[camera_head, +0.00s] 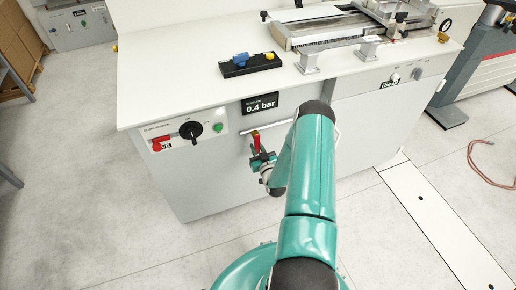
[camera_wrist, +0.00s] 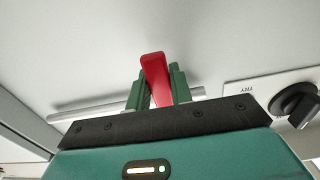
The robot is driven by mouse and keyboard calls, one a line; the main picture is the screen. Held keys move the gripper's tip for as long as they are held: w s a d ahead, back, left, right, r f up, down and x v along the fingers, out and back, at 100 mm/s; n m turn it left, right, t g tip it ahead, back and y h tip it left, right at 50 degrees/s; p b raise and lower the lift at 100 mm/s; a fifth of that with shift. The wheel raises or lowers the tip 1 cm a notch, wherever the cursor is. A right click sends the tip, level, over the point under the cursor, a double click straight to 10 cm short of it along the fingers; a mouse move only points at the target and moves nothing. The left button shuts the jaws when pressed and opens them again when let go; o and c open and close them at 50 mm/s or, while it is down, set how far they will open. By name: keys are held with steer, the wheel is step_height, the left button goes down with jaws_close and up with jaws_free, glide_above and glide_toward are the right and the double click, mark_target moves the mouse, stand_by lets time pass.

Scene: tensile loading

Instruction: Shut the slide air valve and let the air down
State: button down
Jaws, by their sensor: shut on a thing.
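The slide air valve shows as a red lever (camera_head: 256,139) on the front of the white cabinet, below a small black display (camera_head: 260,104) reading 0.4 bar. In the wrist view the red lever (camera_wrist: 155,75) stands nearly upright between the two green fingers. My gripper (camera_head: 262,160) is shut on it, and the lever's tip sticks out past the fingertips. The wrist view shows my gripper (camera_wrist: 157,88) close to the white panel. The valve's body and lower part are hidden behind my gripper.
Left of the valve, a panel holds a black rotary knob (camera_head: 190,130), a red switch (camera_head: 160,144) and a green knob (camera_head: 218,127). A pale bar (camera_wrist: 85,112) runs along the cabinet front. The floor at left is clear.

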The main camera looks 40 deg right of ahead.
steer(key=c, duration=1.2)
jaws_free()
steer(key=shift+c, duration=0.2)
steer(key=v, duration=1.3)
steer(key=shift+s+a, duration=0.2)
steer(key=shift+s, duration=0.15)
steer(key=shift+s, duration=0.1)
